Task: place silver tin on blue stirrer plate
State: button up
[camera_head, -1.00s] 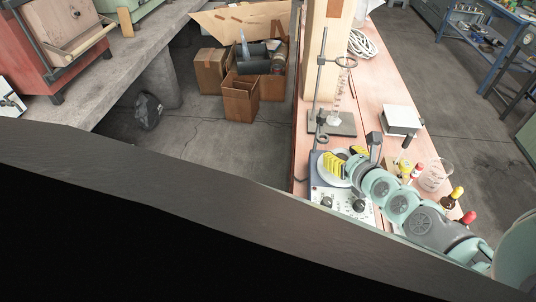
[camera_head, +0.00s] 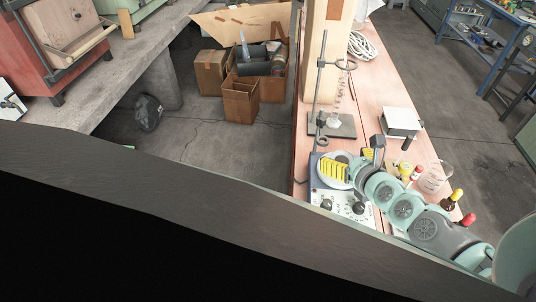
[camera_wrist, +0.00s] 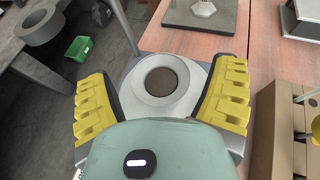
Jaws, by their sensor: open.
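The silver tin (camera_wrist: 147,94) shows in the wrist view as a round grey ring with a dark brown middle. It sits upright on the pale round plate of the stirrer (camera_wrist: 197,75). In the head view the stirrer (camera_head: 324,197) has a blue-grey edge, a white front panel and dark knobs. My gripper (camera_wrist: 161,76) is open, its yellow ridged fingers standing apart on either side of the tin, with gaps visible on both sides. In the head view my gripper (camera_head: 350,162) is over the plate, and the tin cannot be made out there.
A retort stand (camera_head: 342,127) stands behind the stirrer. A white-topped box (camera_head: 402,121), a glass beaker (camera_head: 434,178) and small bottles with coloured caps (camera_head: 456,195) are to the right on the pink bench. Cardboard boxes (camera_head: 240,100) lie on the floor at left.

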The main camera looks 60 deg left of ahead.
jog(key=v, duration=0.3)
jog(key=shift+d, duration=0.35)
jog(key=shift+b+v, duration=1.5)
jog(key=shift+v, duration=1.95)
jog(key=shift+s+d+r, duration=0.15)
jog(key=shift+s+r, duration=0.05)
